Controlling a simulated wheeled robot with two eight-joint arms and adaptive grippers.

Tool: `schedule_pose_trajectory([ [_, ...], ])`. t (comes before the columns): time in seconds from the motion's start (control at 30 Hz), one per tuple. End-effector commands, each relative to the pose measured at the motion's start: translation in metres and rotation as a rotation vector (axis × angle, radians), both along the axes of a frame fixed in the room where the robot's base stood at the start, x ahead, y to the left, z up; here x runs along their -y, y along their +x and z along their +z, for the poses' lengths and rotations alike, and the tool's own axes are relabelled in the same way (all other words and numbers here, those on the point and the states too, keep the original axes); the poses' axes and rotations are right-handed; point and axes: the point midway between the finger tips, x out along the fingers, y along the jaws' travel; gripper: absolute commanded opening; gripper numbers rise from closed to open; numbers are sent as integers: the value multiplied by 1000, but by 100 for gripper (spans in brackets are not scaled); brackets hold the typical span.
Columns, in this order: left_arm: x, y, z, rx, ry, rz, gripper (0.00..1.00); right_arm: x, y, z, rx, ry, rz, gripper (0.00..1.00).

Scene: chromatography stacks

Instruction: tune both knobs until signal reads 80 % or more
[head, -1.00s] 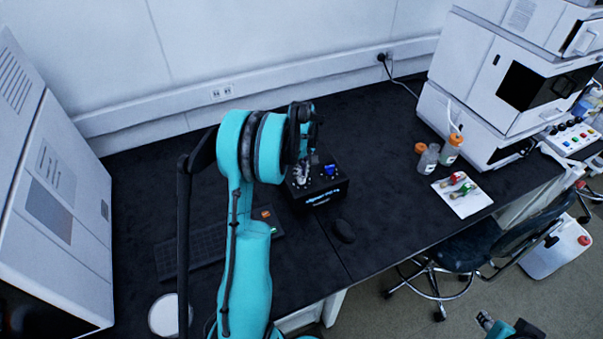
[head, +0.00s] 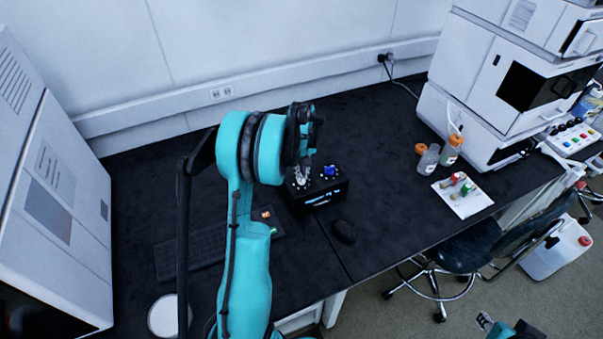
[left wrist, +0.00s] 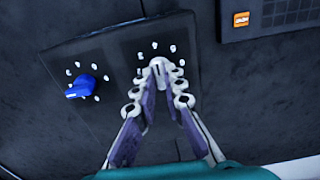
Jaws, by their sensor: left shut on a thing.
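A black box with a lit blue display on its front (head: 326,198) stands on the dark bench; the display is too small to read. A blue knob (head: 330,171) is on its top and also shows in the left wrist view (left wrist: 87,87), ringed by white marks. A pale grey knob with a dark pointer line (left wrist: 158,70) is beside it, ringed by marks. My left gripper (head: 303,175) is over the box, its fingers (left wrist: 158,84) shut on the pale knob from above. Part of my right gripper (head: 486,321) shows at the bottom right, away from the bench.
A keyboard (head: 190,252) lies left of the box and a black mouse (head: 343,232) in front. Bottles (head: 428,160) and a white sheet with red and green items (head: 468,203) are to the right. A chair (head: 465,240) stands by the bench.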

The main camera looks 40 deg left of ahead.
Motion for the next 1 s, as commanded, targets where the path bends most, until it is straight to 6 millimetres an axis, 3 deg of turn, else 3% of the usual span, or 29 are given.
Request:
schedule_pose_trajectory([
  [0.03, 0, 0, 0, 0, 0, 0, 18, 0, 0, 0, 0, 0, 0, 31],
  [0.1, 0, 0, 0, 0, 0, 0, 31, 0, 0, 0, 0, 0, 0, 31],
  [0.47, 0, 0, 5, 0, 0, 1, 31, 0, 0, 0, 0, 0, 0, 31],
  [0.57, 0, 0, 17, 0, 0, 1, 31, 0, 0, 0, 0, 0, 0, 31],
  [1.0, 0, 0, 105, 0, 0, 1, 31, 0, 0, 0, 0, 0, 0, 31],
])
